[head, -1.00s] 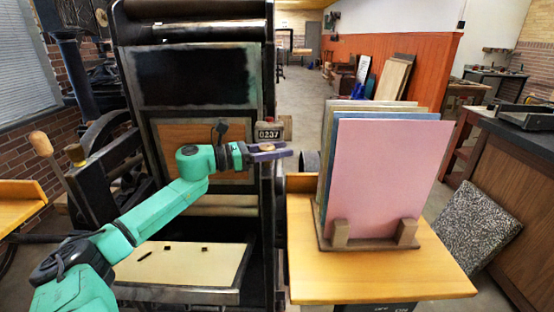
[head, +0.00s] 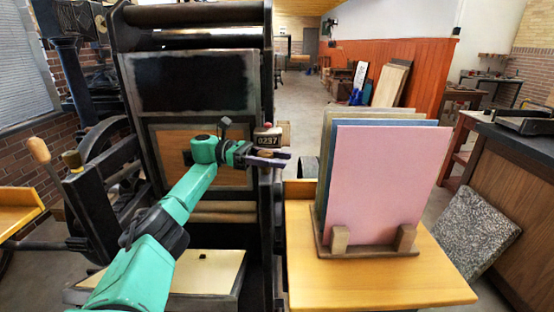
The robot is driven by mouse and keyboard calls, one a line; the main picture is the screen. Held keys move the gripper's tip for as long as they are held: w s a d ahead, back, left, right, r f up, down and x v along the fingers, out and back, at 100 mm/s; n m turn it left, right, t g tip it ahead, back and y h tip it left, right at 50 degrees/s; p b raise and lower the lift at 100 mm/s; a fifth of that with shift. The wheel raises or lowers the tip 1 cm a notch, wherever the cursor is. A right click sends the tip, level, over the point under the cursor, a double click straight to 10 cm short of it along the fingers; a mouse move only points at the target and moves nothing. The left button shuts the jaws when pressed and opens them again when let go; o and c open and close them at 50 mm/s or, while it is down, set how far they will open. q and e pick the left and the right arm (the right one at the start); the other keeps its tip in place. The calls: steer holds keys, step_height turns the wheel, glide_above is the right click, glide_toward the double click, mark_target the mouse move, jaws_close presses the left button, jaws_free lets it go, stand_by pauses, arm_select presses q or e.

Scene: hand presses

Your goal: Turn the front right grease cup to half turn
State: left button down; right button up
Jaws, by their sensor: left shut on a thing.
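The front right grease cup (head: 266,153) is a small brass-brown cap at the right side frame of the black hand press. My left gripper (head: 272,158) is shut on it, with dark purple fingers pointing right on either side of it. The fingers cover much of the cup, and I cannot read how far it is turned. My green left arm crosses in front of the press from the lower left. My right gripper is not in view.
A counter reading 0237 (head: 268,140) sits just above my gripper. A wooden table (head: 350,285) with a rack of coloured boards (head: 378,185) stands close on the right. A stone slab (head: 474,229) leans further right.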

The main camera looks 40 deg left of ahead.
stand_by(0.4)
arm_select(q)
steer(key=shift+c, duration=1.6)
jaws_free()
step_height(320, 180, up, 20)
steer(key=p, duration=0.6)
